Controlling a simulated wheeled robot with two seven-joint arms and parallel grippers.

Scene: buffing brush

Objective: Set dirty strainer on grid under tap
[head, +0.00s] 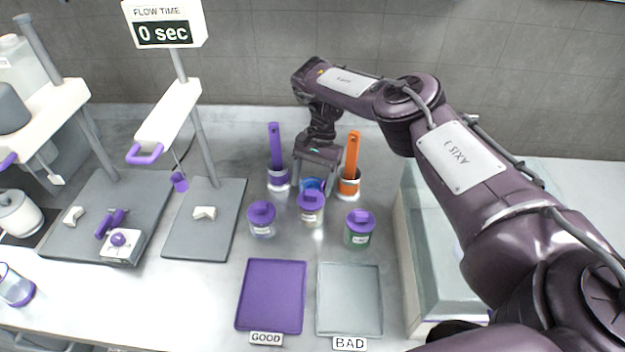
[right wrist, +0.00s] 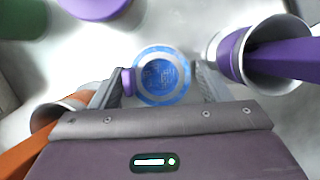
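A round strainer with a blue mesh, a pale rim and a small purple tab (right wrist: 160,78) lies between the fingers of my right gripper (right wrist: 157,83) in the right wrist view. The tab is close to the left finger; a gap shows at the right finger. In the head view the blue of the strainer (head: 312,184) shows low between the fingers of my right gripper (head: 316,180), partly hidden by a purple-lidded jar. My right gripper is open. My left gripper is not in view. I cannot make out a tap or a grid for certain.
Beside the gripper stand a purple-handled brush (head: 275,145) and an orange-handled brush (head: 352,155) in cups. Several purple-lidded jars (head: 360,230) stand in front. Purple (head: 270,295) and grey (head: 349,300) trays are empty. A glassy basin-like box (head: 425,235) is at right.

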